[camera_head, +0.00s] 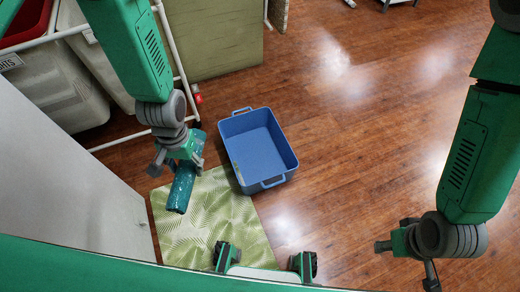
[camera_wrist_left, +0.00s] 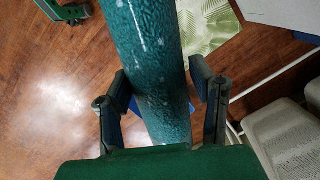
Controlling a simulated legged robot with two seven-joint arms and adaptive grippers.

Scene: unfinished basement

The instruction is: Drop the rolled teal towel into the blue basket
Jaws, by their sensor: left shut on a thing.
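The rolled teal towel (camera_head: 182,192) is a mottled teal cylinder held by my left gripper (camera_head: 178,158), to the left of the basket. In the left wrist view the towel (camera_wrist_left: 150,60) runs between the two fingers of the left gripper (camera_wrist_left: 160,92). The blue basket (camera_head: 258,153) is an open rectangular tub with a handle at each end, and it looks empty. The towel is apart from the basket and over the patterned mat's left side. My right gripper (camera_head: 407,262) is empty at the lower right, with its fingers spread apart.
A green leaf-patterned mat (camera_head: 215,215) lies beside and partly under the basket. Bins in a white pipe frame (camera_head: 176,50) stand at the upper left, and a pale panel (camera_head: 62,165) is at the left. Wood floor (camera_head: 350,130) is clear to the right.

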